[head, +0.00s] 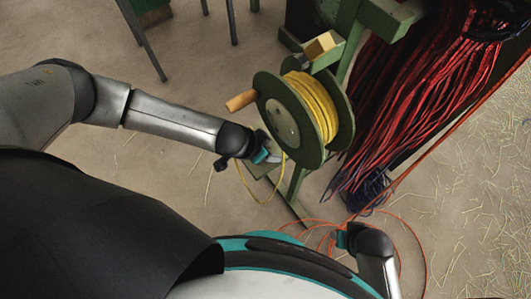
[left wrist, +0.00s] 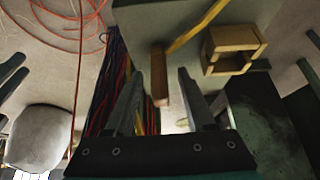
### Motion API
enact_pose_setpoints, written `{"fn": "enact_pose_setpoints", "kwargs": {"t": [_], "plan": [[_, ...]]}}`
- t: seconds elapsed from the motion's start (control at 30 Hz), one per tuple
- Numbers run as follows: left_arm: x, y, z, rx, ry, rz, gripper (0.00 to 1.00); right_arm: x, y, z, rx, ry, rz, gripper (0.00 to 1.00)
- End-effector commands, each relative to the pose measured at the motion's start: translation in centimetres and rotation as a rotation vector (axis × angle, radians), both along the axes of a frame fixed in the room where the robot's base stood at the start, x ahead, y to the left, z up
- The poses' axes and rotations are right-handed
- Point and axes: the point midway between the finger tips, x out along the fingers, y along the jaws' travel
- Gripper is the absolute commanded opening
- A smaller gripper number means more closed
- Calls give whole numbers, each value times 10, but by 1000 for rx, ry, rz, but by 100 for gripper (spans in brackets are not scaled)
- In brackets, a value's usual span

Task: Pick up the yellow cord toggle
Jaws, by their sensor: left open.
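A yellow-brown toggle (left wrist: 158,76), a short bar at the end of a yellow cord (left wrist: 195,26), shows in the left wrist view. It lies ahead of my left gripper, in line with the gap between the two fingertips, and no finger visibly grips it. In the head view my left gripper (head: 274,158) is open beside the lower left of the green reel (head: 276,118). Yellow cord (head: 314,105) is wound on the reel, and a loose loop (head: 243,184) hangs below the gripper. I cannot make out the toggle in the head view.
The reel has a wooden crank handle (head: 241,100) close above my left wrist. A hollow yellow block (head: 319,45) sits on the green stand; red cords (head: 420,95) hang at the right. Orange cord (head: 422,250) lies near my right gripper (head: 343,238), whose jaws are unclear.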

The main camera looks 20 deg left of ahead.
Motion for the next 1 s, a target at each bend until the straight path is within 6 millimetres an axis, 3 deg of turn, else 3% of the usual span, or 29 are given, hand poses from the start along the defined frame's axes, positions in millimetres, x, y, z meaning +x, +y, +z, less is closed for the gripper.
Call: {"fn": "enact_pose_setpoints", "kwargs": {"t": [0.33, 0.8, 1.0], "plan": [[2, 0, -2, 0, -1, 1, 55, 1, 1, 4, 1, -1, -1, 50], [1, 0, -2, 1, -1, 0, 2, 1, 1, 4, 2, -3, -1, 50], [1, 0, -2, 1, -1, 0, 0, 1, 1, 4, 2, -3, -1, 50]]}}
